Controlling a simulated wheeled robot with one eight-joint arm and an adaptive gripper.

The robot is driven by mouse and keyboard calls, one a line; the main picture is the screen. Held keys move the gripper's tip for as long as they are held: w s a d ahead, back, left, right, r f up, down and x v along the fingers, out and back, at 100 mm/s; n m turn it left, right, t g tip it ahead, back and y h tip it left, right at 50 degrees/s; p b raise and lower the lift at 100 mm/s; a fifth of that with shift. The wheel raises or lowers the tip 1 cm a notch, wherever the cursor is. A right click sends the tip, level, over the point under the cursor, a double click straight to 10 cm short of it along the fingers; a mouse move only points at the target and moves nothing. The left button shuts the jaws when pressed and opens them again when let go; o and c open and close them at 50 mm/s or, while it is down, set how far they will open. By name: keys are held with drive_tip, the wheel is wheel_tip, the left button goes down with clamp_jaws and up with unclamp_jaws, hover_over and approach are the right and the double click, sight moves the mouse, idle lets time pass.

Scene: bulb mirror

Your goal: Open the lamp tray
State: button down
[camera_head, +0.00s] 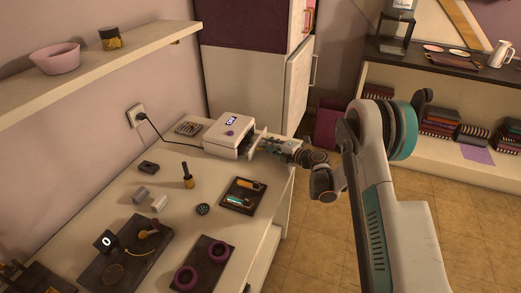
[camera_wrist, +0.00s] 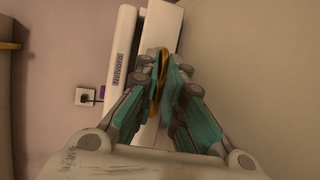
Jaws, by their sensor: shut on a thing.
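The lamp (camera_head: 228,134) is a white box with a small lit display, at the far end of the table; it also shows in the wrist view (camera_wrist: 123,62). Its white tray (camera_head: 251,145) stands out from the box's right side; the pale panel (camera_wrist: 165,28) in the wrist view looks like its front. My gripper (camera_head: 270,143) reaches the tray from the right. In the wrist view, my gripper (camera_wrist: 166,80) has its teal fingers closed around a gold handle (camera_wrist: 157,75). The fingers partly hide the handle, and the tray's inside cannot be made out.
A black cord runs from the lamp to a wall socket (camera_head: 136,115). A dark tray with small tools (camera_head: 242,195) lies on the table (camera_head: 209,231) near the lamp. A bottle (camera_head: 188,176) stands left of it. A cabinet (camera_head: 243,79) is behind; open floor lies to the right.

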drive_tip(key=d, duration=0.1)
drive_tip(key=s+d, duration=0.1)
drive_tip(key=d, duration=0.1)
drive_tip(key=s+d, duration=0.1)
drive_tip(key=d, duration=0.1)
drive_tip(key=shift+w, duration=0.1)
drive_tip(key=c, duration=2)
unclamp_jaws()
drive_tip(key=v, duration=1.2)
drive_tip(key=shift+f, duration=0.1)
